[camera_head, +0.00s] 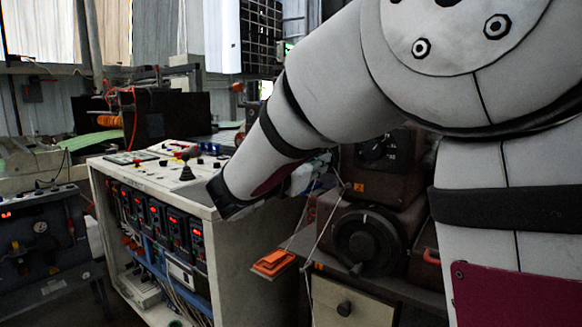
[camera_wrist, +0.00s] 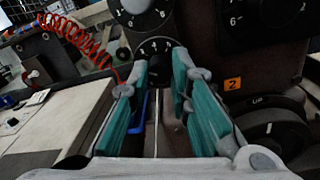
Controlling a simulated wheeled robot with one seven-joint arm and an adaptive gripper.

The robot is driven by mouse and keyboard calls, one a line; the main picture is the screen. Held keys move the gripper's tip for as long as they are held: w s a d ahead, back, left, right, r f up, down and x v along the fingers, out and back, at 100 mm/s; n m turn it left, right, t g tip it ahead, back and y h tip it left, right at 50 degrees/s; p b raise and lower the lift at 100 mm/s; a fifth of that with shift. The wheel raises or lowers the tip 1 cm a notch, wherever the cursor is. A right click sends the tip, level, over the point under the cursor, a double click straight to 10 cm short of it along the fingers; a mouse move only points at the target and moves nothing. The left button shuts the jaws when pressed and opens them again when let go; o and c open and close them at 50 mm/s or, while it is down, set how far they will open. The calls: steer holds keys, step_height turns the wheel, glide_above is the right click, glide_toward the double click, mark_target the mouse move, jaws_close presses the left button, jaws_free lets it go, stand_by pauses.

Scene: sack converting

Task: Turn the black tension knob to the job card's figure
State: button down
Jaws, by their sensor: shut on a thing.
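My gripper (camera_wrist: 158,76) has teal finger pads and is shut on a small black knob (camera_wrist: 158,66) at the face of a dark brown machine. A pale-numbered dial arc shows just above that knob; its figures and the pointer are too small to read surely. In the head view my forearm hides most of the gripper and the held knob. No job card can be made out in either view.
Other black dials sit close by: one above (camera_wrist: 140,8) and one to the right (camera_wrist: 250,14). A large dark round wheel (camera_head: 368,240) stands on the brown machine. A control cabinet (camera_head: 150,172) with red displays is left of my arm. A red coiled hose (camera_wrist: 75,36) hangs at left.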

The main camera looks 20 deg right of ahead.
steer(key=m+b, duration=0.4)
steer(key=b, duration=0.1)
steer(key=m+b, duration=0.8)
steer(key=b, duration=0.1)
steer(key=shift+f+h+b, duration=0.25)
steer(key=shift+h+b, duration=0.05)
steer(key=shift+b, duration=0.05)
steer(key=shift+m, duration=0.4)
steer(key=c, duration=1.5)
jaws_free()
steer(key=shift+r, duration=0.1)
steer(key=shift+o, duration=0.2)
steer(key=v, duration=1.2)
steer(key=shift+a+r, duration=0.1)
